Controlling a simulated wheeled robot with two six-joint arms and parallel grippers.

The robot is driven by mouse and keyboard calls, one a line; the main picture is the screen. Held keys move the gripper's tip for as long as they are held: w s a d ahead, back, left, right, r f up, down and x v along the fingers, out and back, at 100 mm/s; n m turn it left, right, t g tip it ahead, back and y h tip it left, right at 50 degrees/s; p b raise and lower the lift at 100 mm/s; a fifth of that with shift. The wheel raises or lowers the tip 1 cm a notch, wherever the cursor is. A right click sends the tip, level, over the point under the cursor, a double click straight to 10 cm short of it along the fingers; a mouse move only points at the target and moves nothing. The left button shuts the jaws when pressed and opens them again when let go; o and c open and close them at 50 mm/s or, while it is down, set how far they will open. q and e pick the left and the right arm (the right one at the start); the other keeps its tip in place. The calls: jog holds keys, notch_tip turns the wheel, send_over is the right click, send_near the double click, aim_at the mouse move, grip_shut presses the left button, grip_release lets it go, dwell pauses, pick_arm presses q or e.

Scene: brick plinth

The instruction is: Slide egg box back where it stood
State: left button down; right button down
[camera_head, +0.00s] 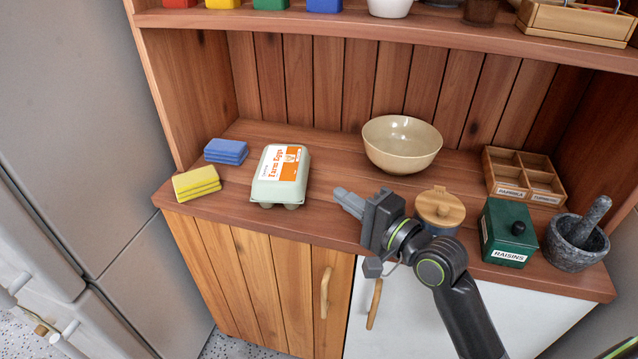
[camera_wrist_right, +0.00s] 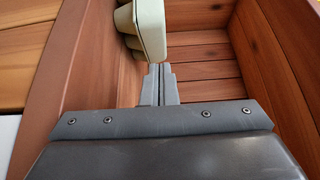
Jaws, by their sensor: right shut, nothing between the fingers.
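The egg box (camera_head: 281,174) is pale grey-green with an orange and white label and stands on the wooden counter, left of the middle. In the right wrist view its end (camera_wrist_right: 146,30) shows at the top, just beyond the fingertips. My right gripper (camera_head: 341,194) is shut and empty, to the right of the egg box in the head view, with a small gap of counter between them. In the right wrist view the closed fingers (camera_wrist_right: 159,72) point at the lower part of the box; whether they touch it is hard to tell. My left gripper is out of view.
Blue sponges (camera_head: 226,151) and yellow sponges (camera_head: 196,183) lie left of the egg box. A beige bowl (camera_head: 401,143) stands behind my gripper. A wooden-lidded jar (camera_head: 440,207), green raisins box (camera_head: 507,231), mortar (camera_head: 574,243) and spice tray (camera_head: 525,174) stand to the right.

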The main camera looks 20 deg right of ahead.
aim_at(303, 171)
jog(key=x, duration=0.5)
jog(key=shift+w+a+b, duration=0.15)
jog(key=shift+w+b, duration=0.2)
jog(key=shift+b, duration=0.05)
jog(key=shift+x, duration=0.75)
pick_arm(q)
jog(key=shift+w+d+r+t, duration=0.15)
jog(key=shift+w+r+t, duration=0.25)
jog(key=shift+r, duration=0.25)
